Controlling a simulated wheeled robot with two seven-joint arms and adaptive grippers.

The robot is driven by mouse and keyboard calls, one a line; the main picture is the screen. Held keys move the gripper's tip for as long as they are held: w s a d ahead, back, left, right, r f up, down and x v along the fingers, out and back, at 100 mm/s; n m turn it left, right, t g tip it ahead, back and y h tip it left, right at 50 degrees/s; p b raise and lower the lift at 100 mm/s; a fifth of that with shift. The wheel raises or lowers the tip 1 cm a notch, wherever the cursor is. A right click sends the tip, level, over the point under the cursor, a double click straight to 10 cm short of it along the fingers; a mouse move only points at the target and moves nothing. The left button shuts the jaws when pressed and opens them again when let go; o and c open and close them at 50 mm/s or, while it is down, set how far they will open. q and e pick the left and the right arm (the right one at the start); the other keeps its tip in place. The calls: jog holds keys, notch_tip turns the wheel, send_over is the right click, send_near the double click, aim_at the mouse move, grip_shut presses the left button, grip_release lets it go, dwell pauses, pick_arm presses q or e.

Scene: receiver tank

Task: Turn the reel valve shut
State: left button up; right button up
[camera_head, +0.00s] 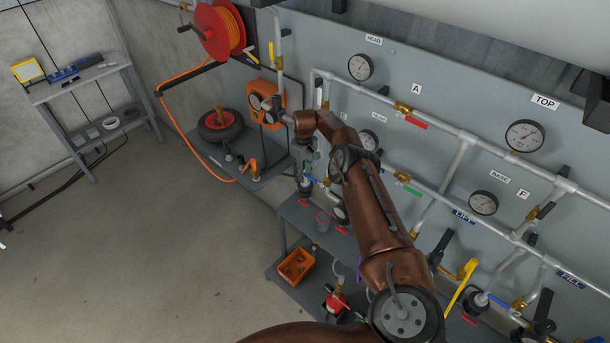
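The red hose reel (213,32) with orange hose is mounted on the wall at the upper left of the head view. Just right of it, a vertical pipe carries a brass valve with a yellow lever (271,53), which hangs roughly along the pipe. I take this for the reel valve. My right arm reaches up from the lower right. Its gripper (270,110) is below the yellow lever, in front of an orange box, and apart from the lever. The fingers are small and partly hidden, so their opening is unclear. My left gripper is not seen.
The orange box (262,92) with a gauge is behind my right gripper. A black-and-red wheel (220,125) sits on a low shelf below the reel. Pipes, gauges and coloured levers cover the grey panel (460,80) at right. The floor (150,250) at left is open.

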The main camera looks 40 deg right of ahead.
notch_tip(320, 180, up, 11)
jog(key=shift+a+r, duration=0.15)
jog(key=shift+w, duration=0.1)
dwell(0.5)
